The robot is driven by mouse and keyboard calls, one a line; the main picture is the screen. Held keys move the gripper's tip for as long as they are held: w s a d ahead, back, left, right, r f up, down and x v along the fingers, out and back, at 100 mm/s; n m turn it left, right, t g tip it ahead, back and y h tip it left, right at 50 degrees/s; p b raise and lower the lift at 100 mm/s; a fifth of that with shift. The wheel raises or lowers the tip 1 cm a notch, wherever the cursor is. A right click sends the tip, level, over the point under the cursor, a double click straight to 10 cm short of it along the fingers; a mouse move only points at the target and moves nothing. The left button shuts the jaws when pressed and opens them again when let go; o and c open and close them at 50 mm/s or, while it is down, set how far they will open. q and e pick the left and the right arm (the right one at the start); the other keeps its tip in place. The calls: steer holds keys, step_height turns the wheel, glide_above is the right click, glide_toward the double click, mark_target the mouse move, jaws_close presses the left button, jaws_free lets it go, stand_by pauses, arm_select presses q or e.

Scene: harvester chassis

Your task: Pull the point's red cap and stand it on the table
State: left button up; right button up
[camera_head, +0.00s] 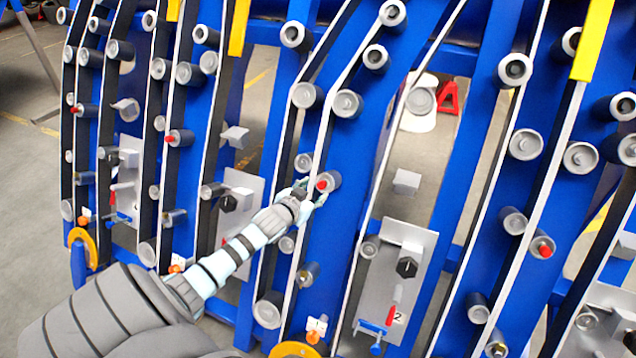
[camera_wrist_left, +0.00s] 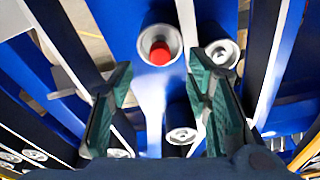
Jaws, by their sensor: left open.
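The red cap (camera_head: 323,185) sits in the end of a grey cylindrical point on a blue upright of the chassis, near the middle of the head view. In the left wrist view the red cap (camera_wrist_left: 160,52) shows inside its grey round rim, just beyond the fingertips. My left gripper (camera_head: 312,194) is at this point, with its fingers apart. In the wrist view the green fingers of the left gripper (camera_wrist_left: 160,76) stand on either side below the cap, with nothing between them. I cannot make out the table. My right gripper does not show.
Several similar grey points line the blue uprights, some with red centres, such as one at the right (camera_head: 543,248). A grey panel (camera_head: 398,270) with a black knob stands right of my gripper. A grey point (camera_wrist_left: 222,52) lies close to the right finger.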

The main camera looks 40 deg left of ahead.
mark_target(320, 186)
arm_select(q)
steer(key=b+x, duration=0.2)
steer(key=x, duration=0.3)
steer(key=shift+w+f, duration=0.2)
steer(key=shift+r, duration=0.1)
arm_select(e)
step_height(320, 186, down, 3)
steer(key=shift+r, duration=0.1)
arm_select(q)
steer(key=shift+c, duration=0.4)
jaws_close()
steer(key=shift+s+d+r+p, duration=0.1)
steer(key=shift+s+r+p, duration=0.25)
steer(key=shift+p, duration=0.7)
steer(key=p+v, duration=0.2)
steer(key=p, duration=0.1)
steer(key=shift+r, duration=0.2)
steer(key=shift+s+p, duration=0.25)
steer(key=shift+p, duration=0.15)
steer(key=shift+d, duration=0.1)
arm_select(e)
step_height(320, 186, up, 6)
arm_select(q)
steer(key=shift+f, duration=0.15)
